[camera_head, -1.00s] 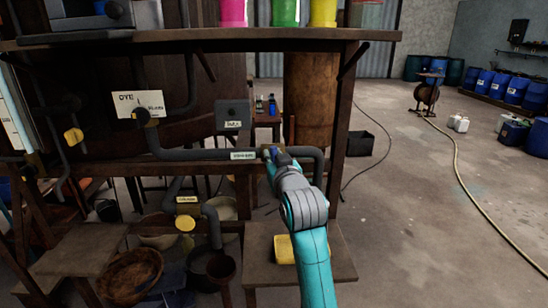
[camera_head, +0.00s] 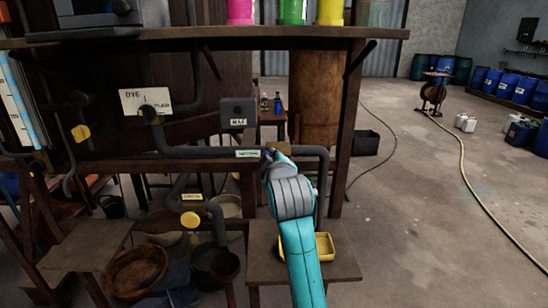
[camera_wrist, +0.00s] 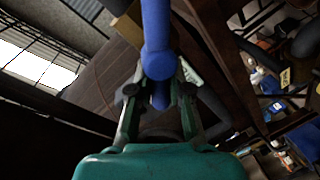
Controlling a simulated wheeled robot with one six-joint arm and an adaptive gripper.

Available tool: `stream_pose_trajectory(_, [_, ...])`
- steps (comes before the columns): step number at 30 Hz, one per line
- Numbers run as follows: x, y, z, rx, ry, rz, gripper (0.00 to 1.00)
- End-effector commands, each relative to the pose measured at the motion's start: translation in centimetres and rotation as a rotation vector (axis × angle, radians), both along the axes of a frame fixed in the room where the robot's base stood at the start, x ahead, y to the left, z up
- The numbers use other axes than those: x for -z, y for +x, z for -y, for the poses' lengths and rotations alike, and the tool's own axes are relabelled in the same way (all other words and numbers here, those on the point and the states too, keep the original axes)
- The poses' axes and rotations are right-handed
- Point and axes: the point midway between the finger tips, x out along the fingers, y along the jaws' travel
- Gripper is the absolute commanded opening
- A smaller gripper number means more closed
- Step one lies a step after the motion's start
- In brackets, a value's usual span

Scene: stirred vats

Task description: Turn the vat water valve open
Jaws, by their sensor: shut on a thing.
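My gripper (camera_head: 277,155) is at this pipe, just right of the label, and my arm hides most of the valve there. In the wrist view, a blue valve handle (camera_wrist: 156,35) lies between the fingers of my gripper (camera_wrist: 160,92), which are shut on it. A tan block (camera_wrist: 128,28), perhaps the valve body, shows behind the handle. How far the handle is turned cannot be told.
A yellow tray (camera_head: 325,246) sits on a low wooden stand (camera_head: 262,262) under my arm. A white dye sign (camera_head: 133,102) and a grey switch box (camera_head: 238,112) are above the pipe. A wooden post (camera_head: 344,150) stands close right. Open floor lies farther right.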

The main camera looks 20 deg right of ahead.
Motion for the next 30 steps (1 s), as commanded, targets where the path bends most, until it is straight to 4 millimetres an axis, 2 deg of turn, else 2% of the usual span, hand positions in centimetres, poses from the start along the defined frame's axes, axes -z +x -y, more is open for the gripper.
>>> stream_pose_trajectory(15, [1.1,0.2,-0.5,-0.002,-0.429,-0.157,0.00])
stream_pose_trajectory(30, [1.6,0.2,-0.6,-0.002,-0.623,-0.228,0.00])
